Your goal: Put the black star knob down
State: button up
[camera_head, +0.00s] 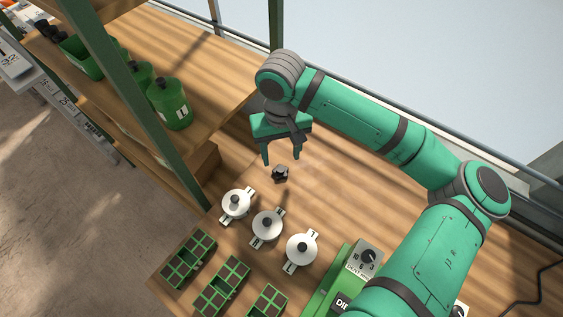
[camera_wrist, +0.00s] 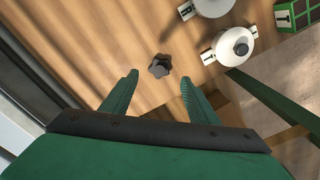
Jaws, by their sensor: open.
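The black star knob (camera_head: 280,173) lies on the wooden bench top, behind the row of white round pieces. It also shows in the wrist view (camera_wrist: 160,66), ahead of the fingertips and between their lines. My gripper (camera_head: 281,159) is open and empty, with its green fingers pointing down just behind the knob. In the wrist view my gripper (camera_wrist: 158,82) has its two fingers wide apart, and neither touches the knob. I cannot tell the exact height of the fingertips above the bench.
Three white round pieces with dark knobs (camera_head: 267,225) stand in front of the star knob. Green seed trays (camera_head: 222,286) lie nearer. A green machine with a dial (camera_head: 365,258) is at the right. A green shelf post (camera_head: 140,105) and green bottles (camera_head: 170,104) are at the left. Bench right of the knob is clear.

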jog(key=shift+r, duration=1.95)
jog(key=shift+d, duration=0.1)
